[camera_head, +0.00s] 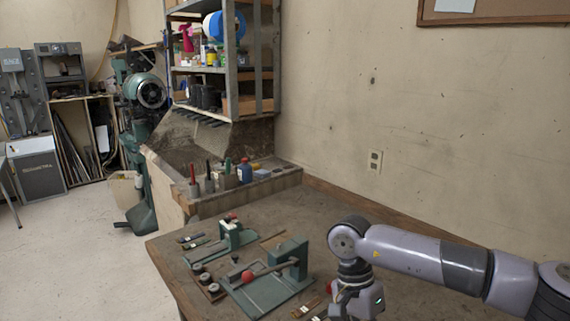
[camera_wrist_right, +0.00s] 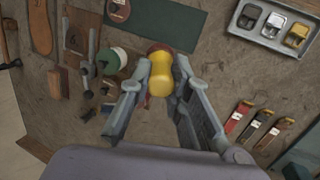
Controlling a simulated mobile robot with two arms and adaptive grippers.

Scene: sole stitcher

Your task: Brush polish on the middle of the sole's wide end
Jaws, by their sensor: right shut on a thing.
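My right gripper (camera_wrist_right: 165,82) is shut on a yellow-handled tool (camera_wrist_right: 161,76), which looks like the brush; a reddish-brown part shows at its far end. The bristles cannot be made out. A tan, sole-shaped piece (camera_wrist_right: 40,26) lies flat on the bench at the upper left of the right wrist view, apart from the gripper. A round dark tin (camera_wrist_right: 118,10), possibly polish, shows at the top edge. In the head view my right gripper (camera_head: 352,306) is low at the bench, its fingertips unclear. My left gripper is not in view.
A tray of buckles (camera_wrist_right: 275,26), several straps (camera_wrist_right: 257,126) and a green mat (camera_wrist_right: 160,20) lie around the gripper. A green-and-white round item (camera_wrist_right: 111,61) is close on its left. Green bench presses (camera_head: 268,280) stand left of my arm in the head view.

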